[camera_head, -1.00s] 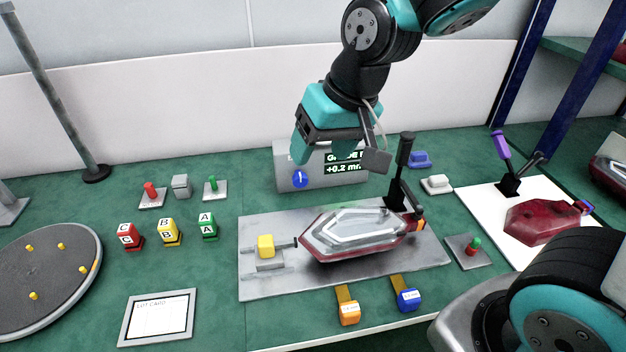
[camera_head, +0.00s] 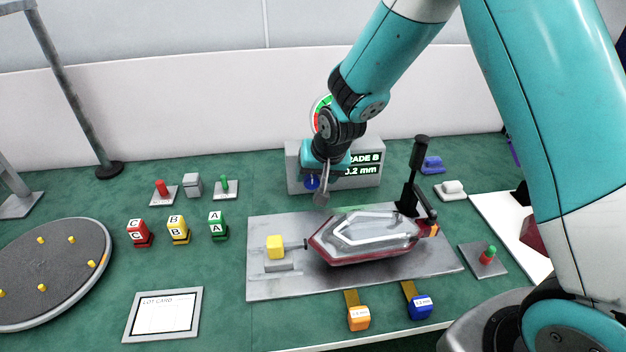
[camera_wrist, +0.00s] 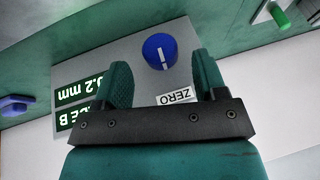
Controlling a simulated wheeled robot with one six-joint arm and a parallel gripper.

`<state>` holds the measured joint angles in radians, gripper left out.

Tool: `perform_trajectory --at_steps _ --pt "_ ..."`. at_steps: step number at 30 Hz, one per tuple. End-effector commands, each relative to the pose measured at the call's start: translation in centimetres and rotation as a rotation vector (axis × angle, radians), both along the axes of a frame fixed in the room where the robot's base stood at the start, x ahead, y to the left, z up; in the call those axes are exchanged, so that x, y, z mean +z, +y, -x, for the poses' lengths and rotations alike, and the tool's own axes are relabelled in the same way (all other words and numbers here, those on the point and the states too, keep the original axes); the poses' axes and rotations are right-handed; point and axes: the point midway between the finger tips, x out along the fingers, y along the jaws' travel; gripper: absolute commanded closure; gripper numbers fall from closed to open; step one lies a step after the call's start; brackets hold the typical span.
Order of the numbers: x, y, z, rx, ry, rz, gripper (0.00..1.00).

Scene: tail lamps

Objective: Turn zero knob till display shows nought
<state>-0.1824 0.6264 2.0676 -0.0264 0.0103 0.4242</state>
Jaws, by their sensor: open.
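The blue zero knob (camera_wrist: 160,51) with a white pointer line is on the grey display box (camera_head: 367,180). In the wrist view it lies just ahead of the fingertips, roughly between them, with a ZERO label (camera_wrist: 174,96) beside it. In the head view the knob (camera_head: 312,182) is partly hidden by my gripper. The display (camera_head: 361,170) shows a grade ending in "ADE B" and "0.2 mm"; its left end is covered. My gripper (camera_wrist: 162,75) is open, with green pads apart and nothing between them.
A tail lamp (camera_head: 367,237) lies on a grey plate in front of the box, with an upright black lever clamp (camera_head: 415,175) at its right. A round dial gauge (camera_head: 321,113) shows behind my arm.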

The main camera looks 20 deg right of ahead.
Motion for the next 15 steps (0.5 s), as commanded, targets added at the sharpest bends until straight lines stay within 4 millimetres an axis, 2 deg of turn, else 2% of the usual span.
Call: perform_trajectory --at_steps 1,6,15 --pt "-0.8 0.1 -0.3 0.0 0.003 0.0 0.35" --pt "-2.4 0.3 -1.1 0.001 0.001 0.0 0.35" --pt "-2.9 0.4 -1.3 0.001 0.0 0.0 0.35"
